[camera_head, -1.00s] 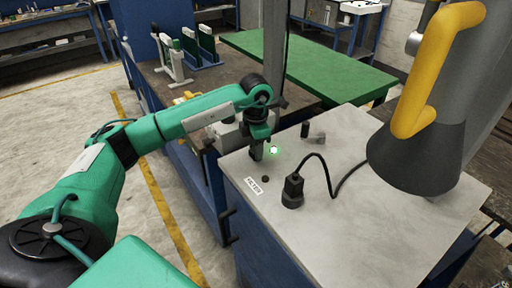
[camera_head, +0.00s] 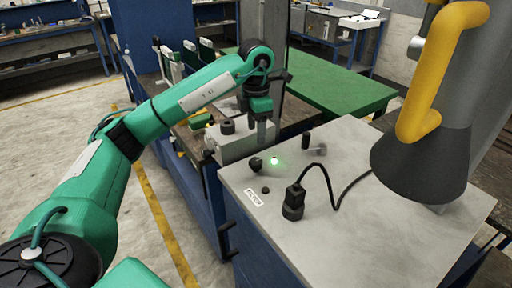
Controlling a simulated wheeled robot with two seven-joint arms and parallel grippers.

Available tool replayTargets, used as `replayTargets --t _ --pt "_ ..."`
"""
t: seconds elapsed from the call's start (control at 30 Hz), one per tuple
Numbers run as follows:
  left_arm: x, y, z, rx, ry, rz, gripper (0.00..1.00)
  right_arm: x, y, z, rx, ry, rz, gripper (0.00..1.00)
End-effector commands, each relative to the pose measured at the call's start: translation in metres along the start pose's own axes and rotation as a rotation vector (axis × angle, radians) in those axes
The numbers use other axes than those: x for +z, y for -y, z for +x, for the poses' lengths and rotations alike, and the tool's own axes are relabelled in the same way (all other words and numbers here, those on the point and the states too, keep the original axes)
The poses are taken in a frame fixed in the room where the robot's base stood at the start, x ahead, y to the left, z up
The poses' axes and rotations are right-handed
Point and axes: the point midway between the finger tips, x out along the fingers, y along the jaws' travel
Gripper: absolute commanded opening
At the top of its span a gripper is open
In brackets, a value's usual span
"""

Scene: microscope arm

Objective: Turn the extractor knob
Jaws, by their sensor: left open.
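The extractor hood (camera_head: 425,160), a dark grey cone with a yellow handle (camera_head: 440,75), hangs over the right side of the cabinet top. My right gripper is not in view.
A black plug (camera_head: 293,203) with a curved cable stands on the cabinet top, near a small black button (camera_head: 265,190) and a white label (camera_head: 253,198). A small cylinder fitting (camera_head: 307,142) is farther back. A grey box (camera_head: 230,143) and a green table (camera_head: 345,92) lie behind.

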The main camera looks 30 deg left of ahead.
Motion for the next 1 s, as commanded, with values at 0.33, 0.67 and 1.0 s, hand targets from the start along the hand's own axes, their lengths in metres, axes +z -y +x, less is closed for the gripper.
replayTargets --t 0.33,0.67,1.0 --pt "0.000 0.000 -0.028 0.000 0.000 -0.002 0.59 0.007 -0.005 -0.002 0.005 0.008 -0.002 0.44" --pt "0.000 0.000 -0.029 0.000 -0.001 -0.002 0.59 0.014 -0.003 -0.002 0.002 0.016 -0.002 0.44" --pt "0.000 0.000 -0.029 0.000 0.000 -0.001 0.59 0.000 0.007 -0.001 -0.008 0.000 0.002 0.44"
